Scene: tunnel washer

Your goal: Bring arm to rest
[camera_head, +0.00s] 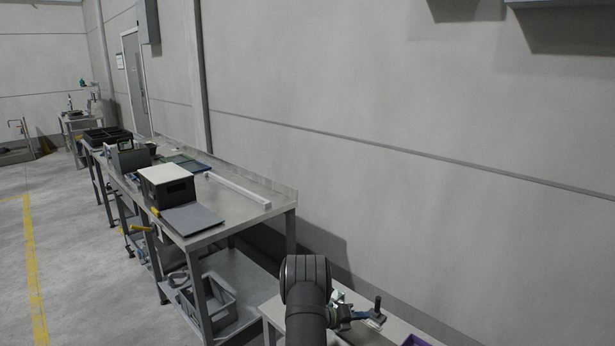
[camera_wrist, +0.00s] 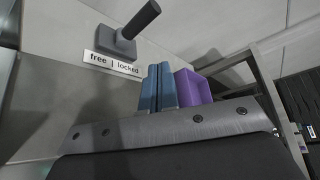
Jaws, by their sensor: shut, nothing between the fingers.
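My gripper (camera_head: 366,316) is low in the head view, just right of my dark arm link. In the wrist view its two blue fingers (camera_wrist: 158,90) stand side by side, shut together with nothing visible between them. A dark lever handle (camera_wrist: 128,35) with a "free | locked" label (camera_wrist: 112,63) shows beyond the fingers, to their upper left. The fingers look apart from the handle. In the head view a dark upright knob (camera_head: 377,303) shows near the gripper.
A purple object (camera_wrist: 192,87) is just right of the fingers in the wrist view; a purple edge (camera_head: 415,341) shows at the head view's bottom. A metal workbench (camera_head: 222,233) holds a dark box with a pale lid (camera_head: 167,187). The wall is behind; open floor lies left.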

